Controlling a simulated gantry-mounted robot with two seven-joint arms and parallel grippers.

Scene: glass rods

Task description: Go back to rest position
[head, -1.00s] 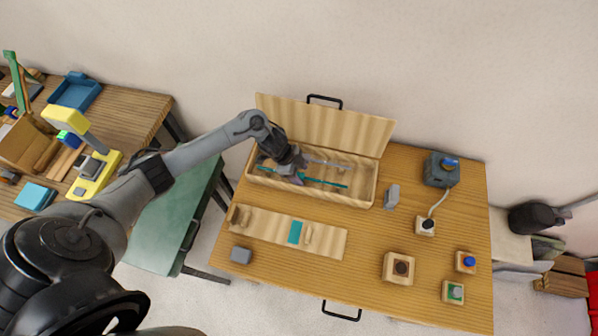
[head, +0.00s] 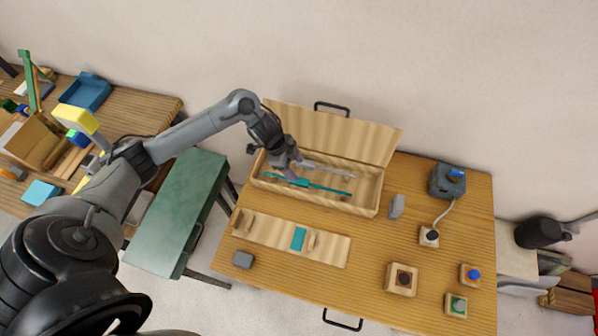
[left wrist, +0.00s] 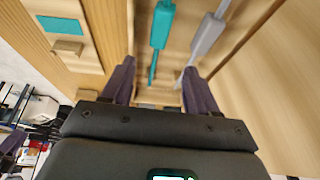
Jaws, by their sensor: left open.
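My left gripper (head: 287,166) is over the left part of the open wooden box (head: 376,199), open and with nothing between its fingers. In the left wrist view the two dark fingers (left wrist: 160,76) stand wide apart. A teal rod (head: 327,188) and a grey rod (head: 330,168) lie side by side in the box. The teal rod (left wrist: 162,25) and the grey rod (left wrist: 208,35) also show in the left wrist view, beyond the fingertips. The gripper hides the left end of the grey rod in the head view. My right gripper is not in view.
The box's lid (head: 335,136) stands open behind it. A wooden holder with a teal patch (head: 265,232) lies in front. Several small button blocks and a grey device (head: 447,181) are at the right. A green stool (head: 180,215) and a cluttered table stand left.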

